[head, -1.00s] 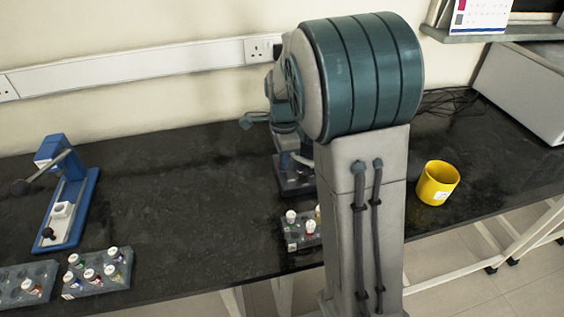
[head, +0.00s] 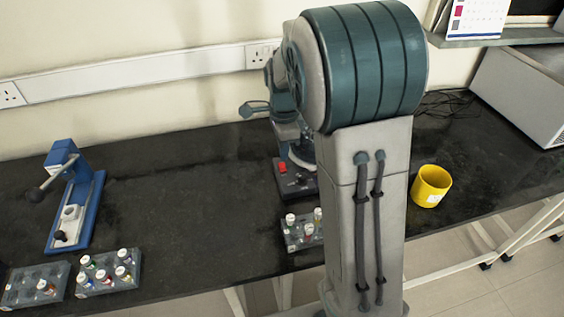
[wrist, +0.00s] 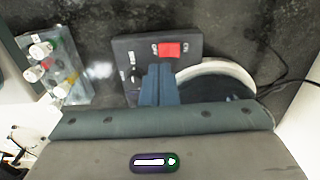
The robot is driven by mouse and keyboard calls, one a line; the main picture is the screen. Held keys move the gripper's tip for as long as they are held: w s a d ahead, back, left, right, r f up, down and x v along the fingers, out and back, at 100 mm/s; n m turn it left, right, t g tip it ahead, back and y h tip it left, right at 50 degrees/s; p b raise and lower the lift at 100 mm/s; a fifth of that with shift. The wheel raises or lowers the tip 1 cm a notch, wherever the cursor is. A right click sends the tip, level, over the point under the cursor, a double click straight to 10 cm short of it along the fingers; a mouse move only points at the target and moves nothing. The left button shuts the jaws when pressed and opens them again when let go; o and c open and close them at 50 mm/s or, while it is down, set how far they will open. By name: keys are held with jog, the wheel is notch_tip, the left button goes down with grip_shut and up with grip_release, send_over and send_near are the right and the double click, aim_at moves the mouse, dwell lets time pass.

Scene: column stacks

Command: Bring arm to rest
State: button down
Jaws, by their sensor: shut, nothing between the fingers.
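My arm (head: 365,150) rises large in the middle of the head view, with its teal joint on top and grey link below. It hides my gripper in that view. In the wrist view my gripper (wrist: 158,68) shows as two blue-grey fingers pressed together, with nothing between them. The fingers appear over a dark device with a red switch (wrist: 169,49) and a round white-rimmed plate (wrist: 228,70). I cannot tell whether they touch it.
A rack of capped vials (head: 303,232) stands near the device. More racks (head: 107,274) and a blue press (head: 75,205) stand at left. A yellow mug (head: 431,186) is right of my arm. The black counter (head: 190,185) between is mostly clear.

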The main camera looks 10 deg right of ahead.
dwell(0.3)
jog(key=s+r+n+t+p, duration=0.1)
jog(key=s+r+n+p, duration=0.1)
jog(key=s+r+n, duration=0.3)
jog(key=s+r+n+t+p, duration=0.1)
jog(key=s+r+n, duration=0.4)
jog(key=s+n, duration=0.7)
jog(key=s+p, duration=0.1)
jog(key=s, duration=0.2)
jog(key=shift+s+r+n+t, duration=0.15)
jog(key=shift+s+n+t, duration=0.15)
jog(key=shift+n+t, duration=0.1)
